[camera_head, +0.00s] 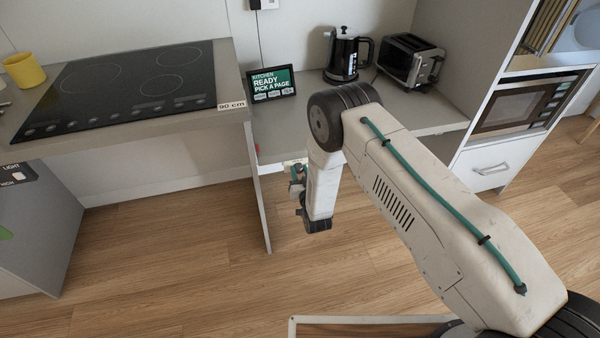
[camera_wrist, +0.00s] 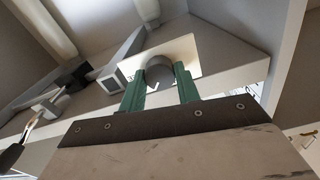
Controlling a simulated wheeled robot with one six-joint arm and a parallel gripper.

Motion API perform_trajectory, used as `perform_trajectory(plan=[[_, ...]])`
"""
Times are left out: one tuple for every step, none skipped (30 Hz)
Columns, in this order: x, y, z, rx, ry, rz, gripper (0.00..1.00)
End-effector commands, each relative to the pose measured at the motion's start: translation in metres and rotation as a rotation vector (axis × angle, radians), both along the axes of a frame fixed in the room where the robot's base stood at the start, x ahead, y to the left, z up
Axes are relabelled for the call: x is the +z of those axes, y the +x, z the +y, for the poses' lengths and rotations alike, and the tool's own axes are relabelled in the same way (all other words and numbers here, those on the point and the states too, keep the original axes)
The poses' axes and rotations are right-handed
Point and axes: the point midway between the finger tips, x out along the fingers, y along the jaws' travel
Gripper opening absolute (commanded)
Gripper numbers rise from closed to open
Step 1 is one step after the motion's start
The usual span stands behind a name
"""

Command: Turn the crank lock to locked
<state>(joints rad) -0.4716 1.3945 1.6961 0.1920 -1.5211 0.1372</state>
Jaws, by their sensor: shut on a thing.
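In the wrist view the two green fingers of my gripper (camera_wrist: 160,76) stand on either side of a round grey knob (camera_wrist: 159,70), which I take to be the crank lock's handle. The gripper is shut on it. The knob has a small white mark and sits in front of a pale plate (camera_wrist: 200,54). Which position the lock is in cannot be told. In the head view my gripper (camera_head: 298,185) is at the front of the lower counter, below its edge. The crank lock is not clearly visible there, partly hidden by my arm.
The lower counter (camera_head: 277,128) carries a tablet (camera_head: 272,83), a kettle (camera_head: 345,55) and a toaster (camera_head: 410,60). A higher counter with a black hob (camera_head: 125,85) and a yellow mug (camera_head: 24,71) is at left. A microwave (camera_head: 525,103) is at right.

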Motion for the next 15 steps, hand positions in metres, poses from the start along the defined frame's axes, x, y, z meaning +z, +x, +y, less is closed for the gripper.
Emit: perform_trajectory(plan=[[-0.0007, -0.0006, 0.0000, 0.000, -0.043, -0.010, 0.09], [-0.0007, -0.0007, 0.0000, 0.000, -0.071, -0.018, 0.09], [-0.0007, -0.0008, 0.0001, 0.000, -0.106, -0.028, 0.09], [-0.0007, -0.0008, 0.0001, 0.000, -0.134, -0.036, 0.09], [-0.0007, -0.0008, 0.0001, 0.000, -0.162, -0.045, 0.09], [-0.0006, -0.0008, 0.0002, 0.000, -0.198, -0.055, 0.09], [-0.0006, -0.0008, 0.0002, 0.000, -0.225, -0.063, 0.09], [-0.0006, -0.0008, 0.0002, 0.000, -0.252, -0.070, 0.09], [-0.0007, -0.0008, 0.0003, 0.000, -0.288, -0.081, 0.09], [-0.0007, -0.0008, 0.0003, 0.000, -0.315, -0.088, 0.09], [-0.0007, -0.0008, 0.0004, 0.000, -0.341, -0.096, 0.09], [-0.0008, -0.0008, 0.0004, 0.000, -0.374, -0.106, 0.09], [-0.0008, -0.0009, 0.0004, 0.001, -0.400, -0.113, 0.09], [-0.0008, -0.0009, 0.0005, 0.001, -0.424, -0.120, 0.09], [-0.0008, -0.0009, 0.0005, 0.001, -0.455, -0.129, 0.09]])
